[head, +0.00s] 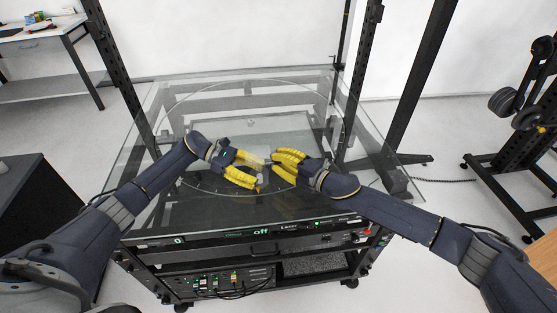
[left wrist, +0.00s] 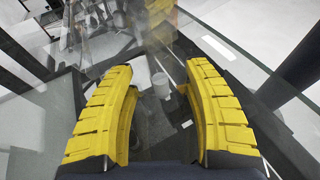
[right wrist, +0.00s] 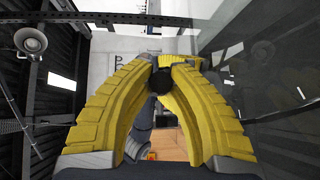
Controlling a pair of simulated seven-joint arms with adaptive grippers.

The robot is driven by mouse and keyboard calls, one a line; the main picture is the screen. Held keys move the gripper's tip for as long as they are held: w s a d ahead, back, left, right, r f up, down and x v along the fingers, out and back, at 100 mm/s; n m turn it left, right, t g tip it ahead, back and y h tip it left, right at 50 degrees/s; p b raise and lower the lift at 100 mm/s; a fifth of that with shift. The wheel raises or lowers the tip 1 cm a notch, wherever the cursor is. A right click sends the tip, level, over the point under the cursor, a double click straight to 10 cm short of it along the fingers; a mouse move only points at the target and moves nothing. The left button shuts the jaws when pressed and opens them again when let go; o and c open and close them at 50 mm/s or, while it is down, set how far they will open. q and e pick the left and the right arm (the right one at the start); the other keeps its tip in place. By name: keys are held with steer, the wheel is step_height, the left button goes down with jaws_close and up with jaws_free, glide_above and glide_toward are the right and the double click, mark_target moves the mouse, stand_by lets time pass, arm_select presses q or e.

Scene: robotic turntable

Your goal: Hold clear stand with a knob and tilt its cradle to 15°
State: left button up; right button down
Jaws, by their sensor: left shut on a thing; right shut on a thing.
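The clear stand (head: 254,159) is above the glass turntable top, between my two grippers. It is see-through and hard to outline, and its cradle and tilt angle cannot be made out. My left gripper (head: 259,174) is at its left, its yellow fingers set wide around the stand. In the left wrist view a pale clear cylinder-like part (left wrist: 160,85) shows between the fingers. My right gripper (head: 275,163) comes from the right, tips close together. In the right wrist view its fingertips are shut on a round black knob (right wrist: 159,80).
The glass top (head: 180,118) carries a large ring marking and sits on a dark wheeled rack (head: 255,262) with a display reading "off". Dark uprights (head: 120,65) stand behind at both sides. The glass behind the grippers looks clear.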

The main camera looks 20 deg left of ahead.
arm_select(q)
steer(key=shift+f, duration=0.15)
arm_select(e)
steer(key=shift+w+d, duration=0.1)
steer(key=c, duration=1.2)
jaws_free()
arm_select(q)
steer(key=shift+s, duration=0.1)
arm_select(e)
steer(key=v, duration=1.2)
arm_select(q)
steer(key=o, duration=0.9)
steer(key=shift+o, duration=0.2)
